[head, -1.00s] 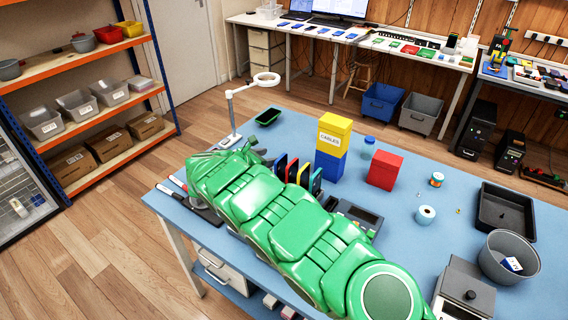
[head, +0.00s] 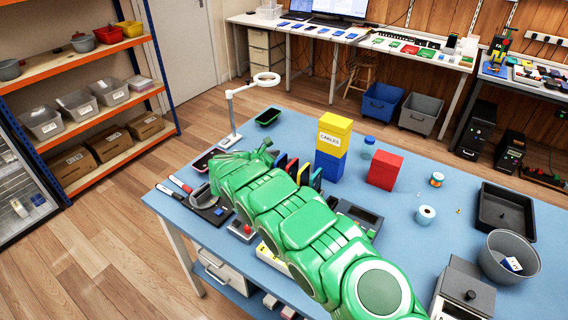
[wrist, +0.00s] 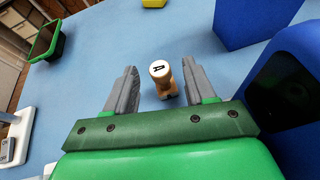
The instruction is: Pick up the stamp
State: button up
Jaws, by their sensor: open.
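The stamp (wrist: 161,80) stands on the blue table in the wrist view, a small wooden piece with a dark mark on its white round top. In the head view my gripper (head: 268,148) is near the far left part of the table, and my arm hides the stamp.
A blue upright piece (wrist: 285,75) stands close right of my gripper. A blue box (wrist: 240,18) is beyond it. A black-and-green tray (wrist: 47,40) lies at the upper left. The white lamp stand (head: 231,115) rises left of my gripper. Bare table lies ahead of the stamp.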

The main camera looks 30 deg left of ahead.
jog(key=shift+w, duration=0.15)
jog(key=shift+c, duration=0.2)
grip_shut()
jog(key=shift+r, duration=0.1)
